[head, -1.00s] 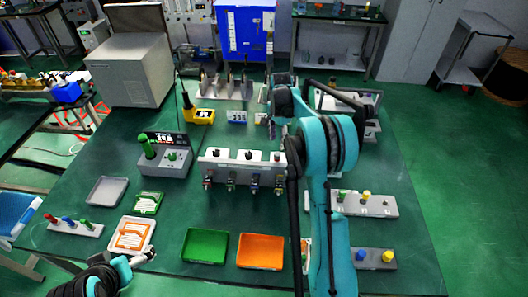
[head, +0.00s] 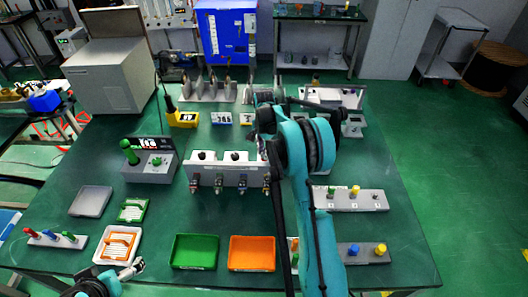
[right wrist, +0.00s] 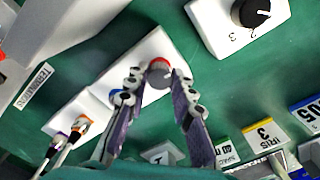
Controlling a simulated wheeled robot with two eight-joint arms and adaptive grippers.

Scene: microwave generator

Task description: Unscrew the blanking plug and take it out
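The likely blanking plug (right wrist: 159,68), a small round grey piece with a red ring, sits on a white block (right wrist: 165,50) in the right wrist view. My right gripper (right wrist: 158,78) has its fingertips on either side of it. The fingers look parted; whether they touch it is hard to tell. A blue part (right wrist: 116,97) shows beside one finger. In the head view my right arm hides the plug, and the right gripper is mostly hidden. My left gripper (head: 136,268) is low at the left, near the white tray; its opening is too small to tell.
A grey panel (head: 225,176) with black knobs and hanging connectors stands mid-table. A green tray (head: 195,252) and an orange tray (head: 252,253) lie in front. A black-knobbed white box (right wrist: 225,25) and an IRIS label (right wrist: 264,135) lie near the right gripper.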

